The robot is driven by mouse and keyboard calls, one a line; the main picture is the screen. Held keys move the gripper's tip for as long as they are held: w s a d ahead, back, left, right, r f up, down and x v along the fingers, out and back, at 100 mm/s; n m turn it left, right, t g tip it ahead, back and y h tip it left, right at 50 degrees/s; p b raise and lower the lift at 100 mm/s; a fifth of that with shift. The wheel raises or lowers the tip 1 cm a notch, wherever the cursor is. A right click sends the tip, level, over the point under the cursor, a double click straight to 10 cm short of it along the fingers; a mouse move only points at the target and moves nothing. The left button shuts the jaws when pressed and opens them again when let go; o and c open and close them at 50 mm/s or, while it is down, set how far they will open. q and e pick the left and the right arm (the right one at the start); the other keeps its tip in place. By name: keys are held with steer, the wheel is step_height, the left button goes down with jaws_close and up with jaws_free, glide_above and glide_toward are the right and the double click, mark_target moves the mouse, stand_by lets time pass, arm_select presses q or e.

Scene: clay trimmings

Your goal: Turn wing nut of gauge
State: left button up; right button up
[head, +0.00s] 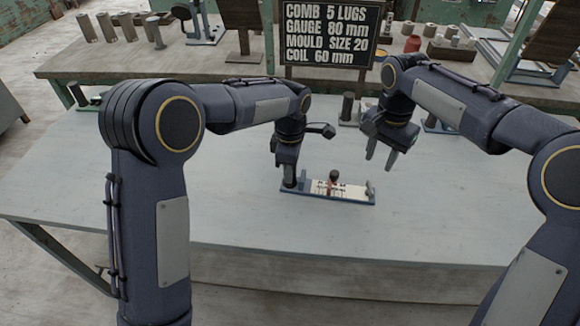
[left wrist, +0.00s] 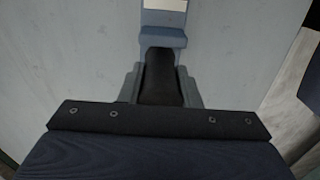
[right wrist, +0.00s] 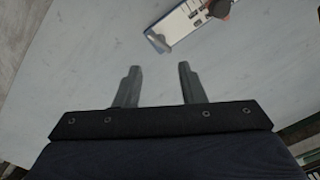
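The gauge (head: 355,199) lies on the table, a narrow blue base with a white marked face; its end also shows in the left wrist view (left wrist: 163,37) and the right wrist view (right wrist: 176,27). A small reddish, dark-topped knob, apparently the wing nut (head: 333,177), stands on its middle; it shows as a dark round top in the right wrist view (right wrist: 219,8). My left gripper (head: 289,184) is at the gauge's left end, its fingers against both sides of a black block (left wrist: 162,78). My right gripper (head: 381,158) is open and empty, above and right of the gauge.
A sign (head: 330,32) with lettering stands behind the table (head: 235,215). A dark cylinder on a block (head: 348,108) stands at the table's back, near my right arm. The table in front of the gauge is clear. A back bench (head: 150,62) holds several pots and tools.

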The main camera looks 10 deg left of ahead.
arm_select(q)
jaws_close()
arm_select(e)
steer(key=o, duration=0.6)
steer(key=shift+o, duration=0.2)
steer(key=shift+d+m, duration=0.25)
steer(key=shift+m, duration=0.05)
steer(key=m+g+y, duration=0.1)
steer(key=m+y, duration=0.3)
steer(key=m, duration=0.4)
glide_toward(371, 187)
steer(key=x, duration=0.8)
steer(key=shift+f, duration=0.3)
steer(key=shift+c, duration=0.4)
steer(key=c, duration=0.9)
